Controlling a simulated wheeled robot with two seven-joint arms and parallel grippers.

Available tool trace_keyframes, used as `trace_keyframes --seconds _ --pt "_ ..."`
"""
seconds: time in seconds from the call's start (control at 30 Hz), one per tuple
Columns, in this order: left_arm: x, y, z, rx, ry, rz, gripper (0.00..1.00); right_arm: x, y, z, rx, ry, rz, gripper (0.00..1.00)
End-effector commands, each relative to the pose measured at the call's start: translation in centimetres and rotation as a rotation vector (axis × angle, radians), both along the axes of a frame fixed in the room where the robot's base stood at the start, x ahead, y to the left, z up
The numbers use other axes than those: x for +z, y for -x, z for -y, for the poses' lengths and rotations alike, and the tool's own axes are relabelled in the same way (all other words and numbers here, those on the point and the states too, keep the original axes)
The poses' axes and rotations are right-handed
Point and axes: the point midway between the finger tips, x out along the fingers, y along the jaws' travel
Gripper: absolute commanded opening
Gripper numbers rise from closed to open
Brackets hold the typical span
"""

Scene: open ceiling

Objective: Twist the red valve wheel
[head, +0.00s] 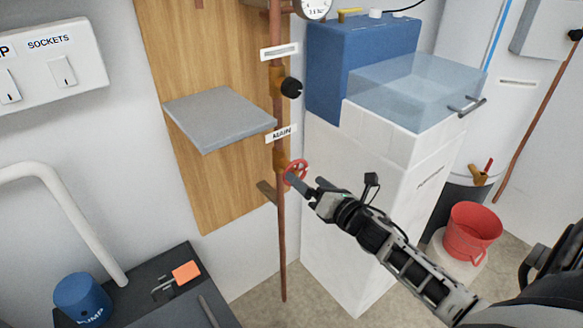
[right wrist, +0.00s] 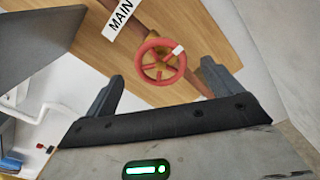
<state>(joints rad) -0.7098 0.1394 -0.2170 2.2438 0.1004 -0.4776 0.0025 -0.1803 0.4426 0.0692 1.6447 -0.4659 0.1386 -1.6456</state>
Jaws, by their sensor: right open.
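The red valve wheel (head: 296,173) sits on a brass valve body on the vertical copper pipe, just below the MAIN label. In the right wrist view the wheel (right wrist: 161,62) shows its rim, its spokes and a white mark at its upper right. I cannot tell whether a finger touches the rim. My left gripper is not in view.
A grey shelf (head: 220,117) juts from the wooden board left of the pipe. A black knob (head: 291,88) is higher on the pipe. A white cabinet (head: 340,215) stands close on the right, with a red bucket (head: 474,230) beyond. A dark bench (head: 150,300) is lower left.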

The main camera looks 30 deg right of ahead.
Motion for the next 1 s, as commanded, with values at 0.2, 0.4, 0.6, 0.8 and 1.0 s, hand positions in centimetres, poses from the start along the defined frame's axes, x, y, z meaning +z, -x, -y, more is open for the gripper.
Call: trace_keyframes --seconds 0.2,0.4,0.6,0.8,1.0 --pt "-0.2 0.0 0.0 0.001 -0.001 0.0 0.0 0.0 -4.5 -0.3 -0.001 -0.002 0.002 0.91" --pt "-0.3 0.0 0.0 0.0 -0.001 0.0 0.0 -0.1 -6.7 -0.5 -0.001 -0.004 -0.001 0.91" --pt "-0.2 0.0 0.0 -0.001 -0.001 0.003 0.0 -0.1 -7.3 -0.6 -0.001 -0.003 -0.002 0.91" --pt "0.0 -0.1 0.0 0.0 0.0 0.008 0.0 -0.1 -7.3 -0.6 0.0 -0.004 -0.002 0.88" --pt "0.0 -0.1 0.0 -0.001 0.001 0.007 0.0 -0.1 -7.3 -0.6 0.0 -0.004 -0.002 0.46"
